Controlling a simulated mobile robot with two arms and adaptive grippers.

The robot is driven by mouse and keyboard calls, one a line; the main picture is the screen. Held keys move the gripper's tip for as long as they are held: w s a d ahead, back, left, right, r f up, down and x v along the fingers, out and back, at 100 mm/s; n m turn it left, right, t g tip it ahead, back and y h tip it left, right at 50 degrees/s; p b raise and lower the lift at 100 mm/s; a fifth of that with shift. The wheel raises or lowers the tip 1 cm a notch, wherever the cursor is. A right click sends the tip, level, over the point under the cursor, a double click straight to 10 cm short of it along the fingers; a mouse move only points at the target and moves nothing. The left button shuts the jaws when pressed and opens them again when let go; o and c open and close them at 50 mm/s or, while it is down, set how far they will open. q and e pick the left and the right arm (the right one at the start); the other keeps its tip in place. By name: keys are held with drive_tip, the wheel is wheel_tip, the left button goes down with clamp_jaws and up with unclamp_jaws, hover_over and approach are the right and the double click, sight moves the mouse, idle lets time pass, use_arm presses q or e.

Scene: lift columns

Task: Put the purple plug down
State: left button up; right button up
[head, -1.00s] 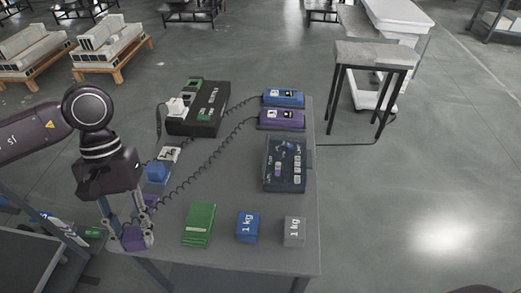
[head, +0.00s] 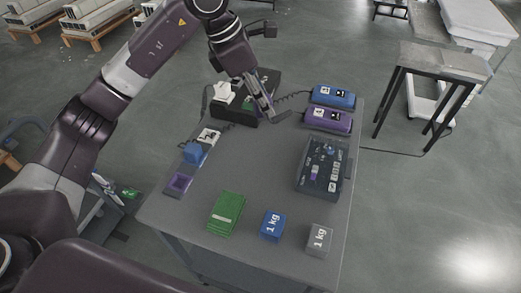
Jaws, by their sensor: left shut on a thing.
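My left gripper (head: 268,108) is over the far part of the grey table, in front of the black box (head: 236,117), pointing down. It is shut on the purple plug, which the fingers and wrist hide from this view. The purple-framed slot (head: 180,183) at the table's left side looks empty. The purple unit (head: 328,120) lies at the far right of the table, to the right of my gripper. My right gripper is out of view.
A blue unit (head: 332,97), a dark panel (head: 322,168), a green stack (head: 226,213), a blue weight (head: 272,226) and a grey weight (head: 319,240) are on the table. Its middle is clear.

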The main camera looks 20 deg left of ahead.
use_arm(q)
drive_tip(key=w+a+r+n+t+y, duration=0.2)
drive_tip(key=w+n, duration=0.2)
drive_tip(key=n, duration=0.3)
drive_tip(key=f+p, duration=0.1)
drive_tip(key=f, duration=0.9)
drive_tip(key=f+p, duration=0.1)
drive_tip(key=f, duration=0.4)
drive_tip(key=shift+s+p, duration=0.25)
drive_tip(key=shift+p, duration=0.05)
wheel_tip(320, 180, down, 4)
drive_tip(key=shift+d+p, duration=0.1)
drive_tip(key=shift+p, duration=0.2)
drive_tip(key=shift+f, duration=0.15)
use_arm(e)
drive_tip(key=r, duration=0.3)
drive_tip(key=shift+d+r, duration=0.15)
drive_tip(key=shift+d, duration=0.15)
use_arm(q)
drive_tip(key=shift+f, duration=0.1)
drive_tip(key=o, duration=1.1)
drive_tip(key=shift+c, duration=0.2)
